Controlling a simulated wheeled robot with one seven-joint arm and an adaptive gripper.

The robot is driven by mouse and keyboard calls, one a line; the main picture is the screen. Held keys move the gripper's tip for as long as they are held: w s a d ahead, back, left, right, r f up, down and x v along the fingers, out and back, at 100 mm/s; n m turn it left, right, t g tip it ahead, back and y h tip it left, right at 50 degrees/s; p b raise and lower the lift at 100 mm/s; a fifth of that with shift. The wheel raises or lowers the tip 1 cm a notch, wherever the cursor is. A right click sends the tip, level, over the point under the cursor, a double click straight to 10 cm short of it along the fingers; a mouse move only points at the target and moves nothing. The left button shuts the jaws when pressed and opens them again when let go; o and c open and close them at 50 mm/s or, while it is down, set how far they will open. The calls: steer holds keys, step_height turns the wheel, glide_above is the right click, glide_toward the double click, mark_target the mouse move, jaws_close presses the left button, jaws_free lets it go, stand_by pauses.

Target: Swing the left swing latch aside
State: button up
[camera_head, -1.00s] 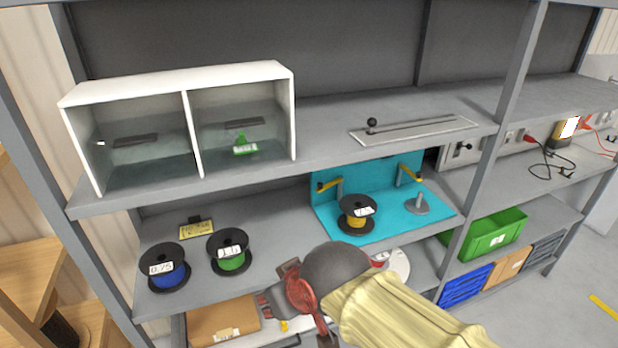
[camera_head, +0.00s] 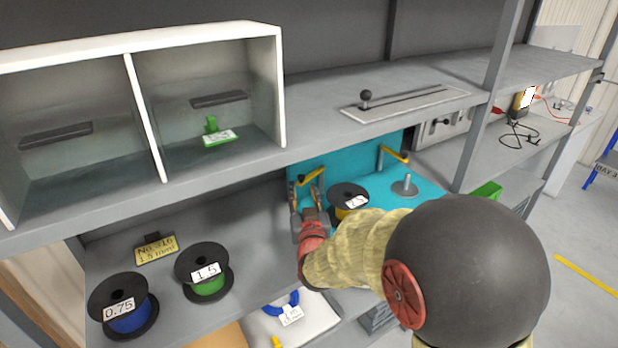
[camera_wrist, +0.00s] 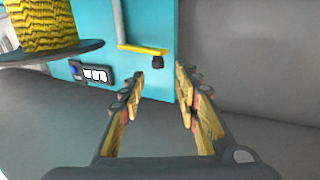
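The left swing latch (camera_head: 312,177) is a yellow bar on a grey post against the turquoise panel. In the wrist view, the same latch (camera_wrist: 140,49) lies ahead of the fingertips, with a dark knob at its right end. My gripper (camera_head: 307,193) is at the latch in the head view and partly covers it. In the wrist view my gripper (camera_wrist: 160,78) is open, with nothing between its fingers. The latch appears beyond the fingers; contact is not visible. A yellow-wire reel (camera_head: 348,198) sits to the right; it also shows in the wrist view (camera_wrist: 45,24).
The right swing latch (camera_head: 393,155) and an empty spindle (camera_head: 405,187) stand further right on the turquoise fixture. A green reel (camera_head: 205,271) and blue reel (camera_head: 124,305) stand left on the shelf. The upper shelf (camera_head: 325,142) runs above my gripper.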

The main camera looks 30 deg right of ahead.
mark_target(302, 178)
steer(key=shift+w+d, duration=0.45)
steer(key=shift+w, duration=0.1)
steer(key=b+x, duration=0.1)
steer(key=x, duration=0.5)
steer(key=shift+w+r+b, duration=0.1)
steer(key=shift+w+b, duration=0.15)
steer(key=shift+b, duration=0.1)
steer(key=shift+c, duration=1.3)
jaws_close()
